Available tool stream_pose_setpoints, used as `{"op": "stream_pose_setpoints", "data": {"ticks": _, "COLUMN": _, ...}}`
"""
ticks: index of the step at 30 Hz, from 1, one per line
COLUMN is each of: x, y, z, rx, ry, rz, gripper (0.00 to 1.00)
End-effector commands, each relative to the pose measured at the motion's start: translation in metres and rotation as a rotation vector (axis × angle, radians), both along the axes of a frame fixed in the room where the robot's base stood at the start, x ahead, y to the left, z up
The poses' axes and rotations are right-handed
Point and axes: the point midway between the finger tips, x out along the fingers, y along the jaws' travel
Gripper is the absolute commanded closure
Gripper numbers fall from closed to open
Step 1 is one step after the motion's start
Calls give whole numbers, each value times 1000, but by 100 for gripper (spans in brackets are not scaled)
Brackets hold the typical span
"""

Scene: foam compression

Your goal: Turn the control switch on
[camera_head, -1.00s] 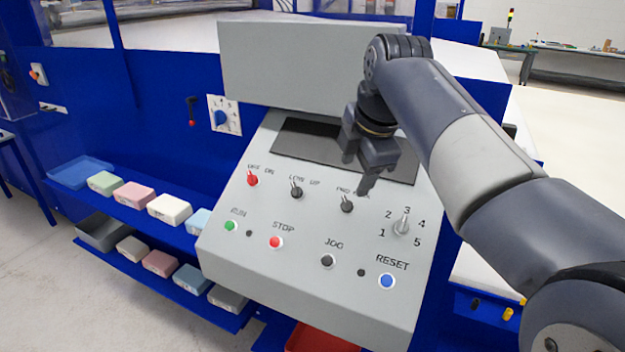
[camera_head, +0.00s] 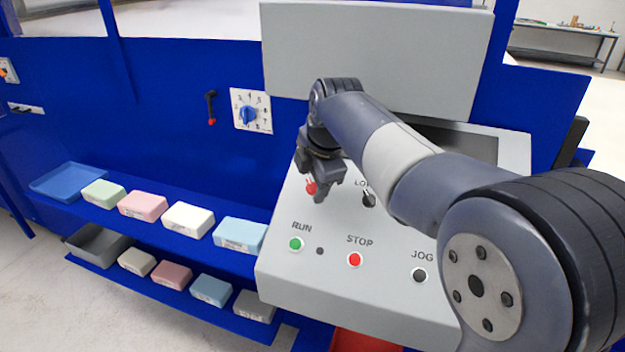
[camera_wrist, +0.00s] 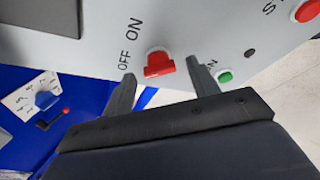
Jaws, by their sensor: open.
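The red control switch (camera_head: 311,187) sits on the sloped grey control panel (camera_head: 320,284), at its upper left. In the wrist view the switch (camera_wrist: 159,64) shows clearly beside the printed words OFF and ON. My gripper (camera_head: 318,186) is over the switch in the head view and partly hides it and its label. In the wrist view my gripper's two fingers (camera_wrist: 160,76) are apart, one on each side of the switch, with nothing held between them. I cannot tell whether a finger touches the switch.
Close by are a black LOW switch (camera_head: 369,198), a green RUN button (camera_head: 296,244), a red STOP button (camera_head: 355,259) and a black JOG button (camera_head: 419,275). A blue dial (camera_head: 249,114) is on the wall behind. Foam blocks (camera_head: 188,219) lie on shelves at left.

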Motion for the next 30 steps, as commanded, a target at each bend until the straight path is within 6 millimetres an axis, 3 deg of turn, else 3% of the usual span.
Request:
{"op": "stream_pose_setpoints", "data": {"ticks": 11, "x": 3, "y": 2, "z": -7, "rx": 0, "ry": 0, "rz": 0, "gripper": 44}}
{"op": "stream_pose_setpoints", "data": {"ticks": 27, "x": 3, "y": 1, "z": -7, "rx": 0, "ry": 0, "rz": 0, "gripper": 86}}
{"op": "stream_pose_setpoints", "data": {"ticks": 30, "x": 3, "y": 1, "z": -7, "rx": 0, "ry": 0, "rz": -1, "gripper": 88}}
